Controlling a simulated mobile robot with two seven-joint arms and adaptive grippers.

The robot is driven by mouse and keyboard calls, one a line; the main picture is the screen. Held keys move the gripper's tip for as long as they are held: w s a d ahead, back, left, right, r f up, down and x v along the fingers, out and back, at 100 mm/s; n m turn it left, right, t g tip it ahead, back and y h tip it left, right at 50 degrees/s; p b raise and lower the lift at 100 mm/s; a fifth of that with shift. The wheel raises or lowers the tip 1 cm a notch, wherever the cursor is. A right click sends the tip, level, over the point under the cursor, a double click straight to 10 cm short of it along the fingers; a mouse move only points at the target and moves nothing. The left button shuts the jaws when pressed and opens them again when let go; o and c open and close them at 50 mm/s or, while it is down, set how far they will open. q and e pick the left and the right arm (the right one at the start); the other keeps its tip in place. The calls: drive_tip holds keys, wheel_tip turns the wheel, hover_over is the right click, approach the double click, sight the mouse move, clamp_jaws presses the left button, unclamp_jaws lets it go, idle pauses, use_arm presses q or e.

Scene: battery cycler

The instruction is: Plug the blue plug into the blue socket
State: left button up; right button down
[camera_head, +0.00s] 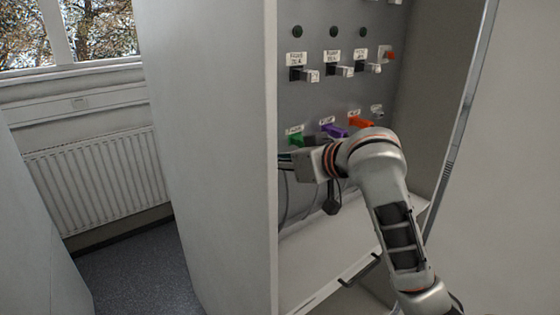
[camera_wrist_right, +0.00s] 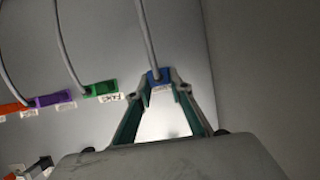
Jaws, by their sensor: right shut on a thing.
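The blue plug (camera_wrist_right: 159,75) shows in the right wrist view between my right gripper's fingertips (camera_wrist_right: 160,85), with a grey cable running up the picture from it. The right gripper is shut on it. In the head view my right gripper (camera_head: 287,160) is at the left side of the panel, just below the green plug; the blue plug is not made out there. The blue socket is not clearly visible in either view, and I cannot tell whether the plug touches it. My left gripper is not in view.
A green plug (camera_head: 296,139), a purple plug (camera_head: 334,130) and an orange plug (camera_head: 361,123) sit in a row on the grey panel (camera_head: 312,90). Other connectors are above. The cabinet's side wall (camera_head: 215,150) stands close left of the gripper.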

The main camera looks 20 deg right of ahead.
drive_tip(key=shift+w+a, duration=0.3)
drive_tip(key=shift+w, duration=0.45)
drive_tip(key=shift+w+a, duration=0.3)
drive_tip(key=shift+w, duration=0.4)
idle(2.1)
drive_tip(key=c, duration=1.7)
unclamp_jaws()
